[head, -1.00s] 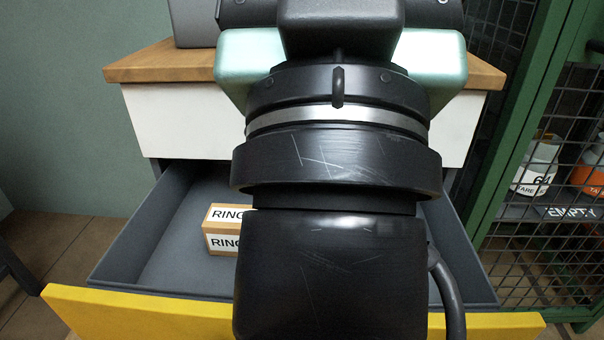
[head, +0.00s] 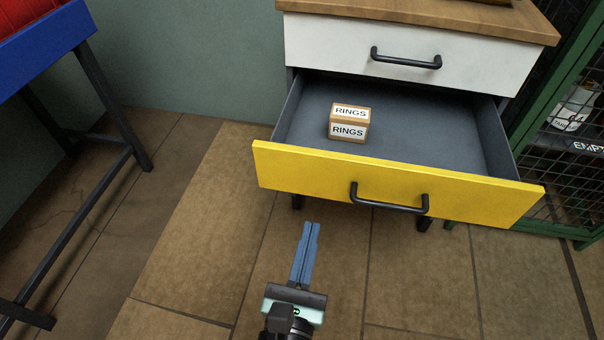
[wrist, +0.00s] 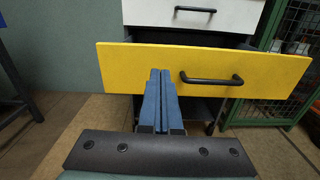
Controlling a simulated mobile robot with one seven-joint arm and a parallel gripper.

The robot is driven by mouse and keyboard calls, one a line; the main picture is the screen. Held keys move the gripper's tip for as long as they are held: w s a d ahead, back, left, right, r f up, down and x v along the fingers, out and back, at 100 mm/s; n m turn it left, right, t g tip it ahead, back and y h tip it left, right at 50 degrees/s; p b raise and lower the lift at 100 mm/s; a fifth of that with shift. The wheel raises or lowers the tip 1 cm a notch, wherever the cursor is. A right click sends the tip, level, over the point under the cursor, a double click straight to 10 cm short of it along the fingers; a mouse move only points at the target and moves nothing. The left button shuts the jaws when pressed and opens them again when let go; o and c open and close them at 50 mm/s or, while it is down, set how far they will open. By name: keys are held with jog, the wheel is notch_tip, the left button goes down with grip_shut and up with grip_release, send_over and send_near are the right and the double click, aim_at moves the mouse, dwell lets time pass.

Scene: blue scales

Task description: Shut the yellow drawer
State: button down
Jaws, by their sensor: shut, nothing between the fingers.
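The yellow drawer (head: 330,180) is pulled out below a white drawer, with its grey inside showing from above. A black bar handle (head: 389,203) is on its front. A small box labelled RINGS (head: 349,123) sits inside, left of the middle. My gripper (head: 311,225) has blue fingers held together with nothing between them. It is in front of the drawer, left of the handle. In the wrist view the fingertips (wrist: 160,72) overlap the yellow front (wrist: 135,70) left of the handle (wrist: 212,80). I cannot tell whether they touch it.
The white drawer (head: 330,40) above is shut, under a wooden top (head: 440,14). A green mesh cage (head: 560,150) stands close on the right. A blue-topped table with dark legs (head: 100,75) stands on the left. The tiled floor (head: 190,240) between is clear.

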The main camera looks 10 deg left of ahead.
aim_at(325, 160)
jog(key=shift+n, duration=0.3)
jog(key=w, duration=0.4)
jog(key=w+p, duration=0.1)
jog(key=w, duration=0.8)
jog(key=shift+w+a+f, duration=0.1)
jog(key=shift+w+f, duration=0.15)
jog(key=shift+w, duration=0.05)
jog(key=shift+w, duration=0.1)
